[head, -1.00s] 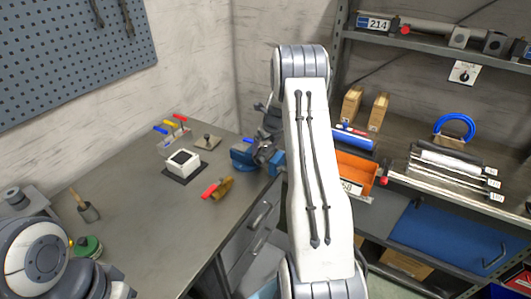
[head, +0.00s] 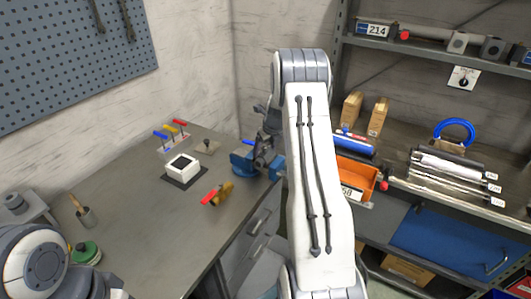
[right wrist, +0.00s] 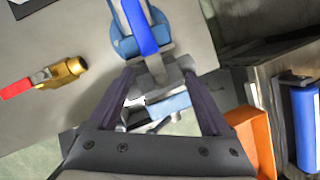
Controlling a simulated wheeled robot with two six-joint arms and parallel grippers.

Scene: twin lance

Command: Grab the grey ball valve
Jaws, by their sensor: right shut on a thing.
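The grey ball valve (right wrist: 158,72) has a blue lever (right wrist: 140,25) and sits at the blue vise (right wrist: 122,46). My right gripper (right wrist: 161,75) is shut on its grey body, one dark finger on each side. In the head view my right gripper (head: 264,152) is beside the blue vise (head: 241,161) at the bench's right edge, and the valve is mostly hidden there. I cannot tell whether the vise still grips the valve. My left gripper is out of view; only part of my left arm shows at the lower left.
A brass valve with a red lever (head: 222,193) lies on the bench (head: 150,235) near the vise. A white box (head: 183,166) and a rack of coloured levers (head: 172,133) stand farther left. An orange bin (head: 357,177) is on the shelving to the right.

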